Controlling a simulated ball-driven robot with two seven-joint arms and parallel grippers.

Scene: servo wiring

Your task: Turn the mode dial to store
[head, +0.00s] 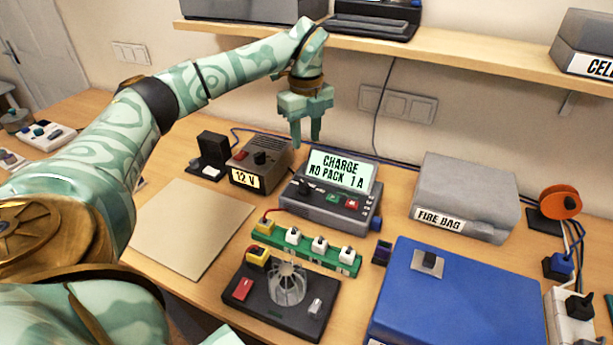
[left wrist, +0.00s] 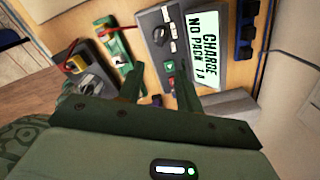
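The charger (head: 325,212) is a grey box on the bench with a tilted lit screen (head: 341,172) reading "CHARGE NO PACK 1 A". A black round dial (head: 304,188) sits at the left of its front panel, beside green and red buttons. In the left wrist view the dial (left wrist: 160,36) shows past the fingers, near the screen (left wrist: 207,48). My left gripper (head: 306,138) points down above the charger's back left, apart from the dial. Its two fingers also show in the left wrist view (left wrist: 158,84), spread with nothing held. My right gripper is not in view.
A 12 V supply (head: 261,165) stands left of the charger. A green strip with white plugs (head: 306,246) and a black fan unit (head: 280,300) lie in front. A grey fire bag (head: 466,190) and blue case (head: 455,300) are at right. A shelf (head: 420,55) hangs behind.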

